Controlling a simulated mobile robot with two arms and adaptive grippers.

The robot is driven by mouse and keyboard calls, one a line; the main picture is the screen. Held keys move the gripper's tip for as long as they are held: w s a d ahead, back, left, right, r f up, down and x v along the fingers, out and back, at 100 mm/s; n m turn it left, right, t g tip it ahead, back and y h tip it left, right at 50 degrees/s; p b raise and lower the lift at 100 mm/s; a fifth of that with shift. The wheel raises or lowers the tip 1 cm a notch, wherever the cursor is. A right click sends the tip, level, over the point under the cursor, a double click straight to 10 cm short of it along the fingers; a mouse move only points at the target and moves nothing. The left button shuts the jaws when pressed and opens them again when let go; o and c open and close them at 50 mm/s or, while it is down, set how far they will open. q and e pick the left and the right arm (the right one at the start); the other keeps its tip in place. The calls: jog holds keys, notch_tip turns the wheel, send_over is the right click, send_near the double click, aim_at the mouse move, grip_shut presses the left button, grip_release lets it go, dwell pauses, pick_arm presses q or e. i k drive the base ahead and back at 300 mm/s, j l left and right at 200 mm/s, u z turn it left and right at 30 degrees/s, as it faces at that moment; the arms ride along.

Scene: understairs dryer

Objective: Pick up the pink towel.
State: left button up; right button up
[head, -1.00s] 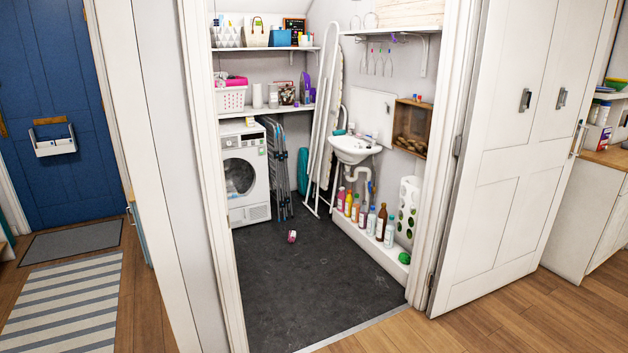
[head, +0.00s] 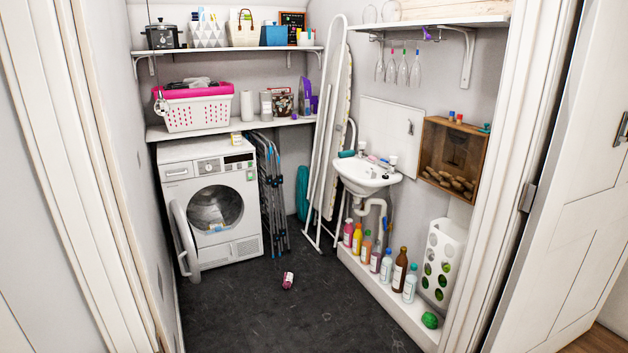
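A bright pink cloth-like band (head: 195,91) lies along the top of a white perforated laundry basket (head: 197,115) on the lower shelf above the dryer. I cannot tell whether it is a towel or the basket's rim. A small dark-pink item (head: 288,280) with a pale patch lies on the dark floor in front of the dryer; it is too small to identify for sure. Neither of my grippers shows in the head view.
A white dryer (head: 211,205) stands at the left with its round door (head: 185,240) swung open. A folded drying rack (head: 272,190) and ironing board (head: 328,130) stand beside it. Bottles (head: 386,264) line the right ledge. The dark floor (head: 290,325) is mostly clear between door frames.

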aim_at(288, 279)
jog(key=i, duration=1.95)
jog(key=i+u, duration=0.2)
jog(key=i, duration=0.25)
jog(key=i+l+u, duration=0.25)
jog(key=i, duration=0.2)
jog(key=i+l+u, duration=0.2)
jog(key=i, duration=0.25)
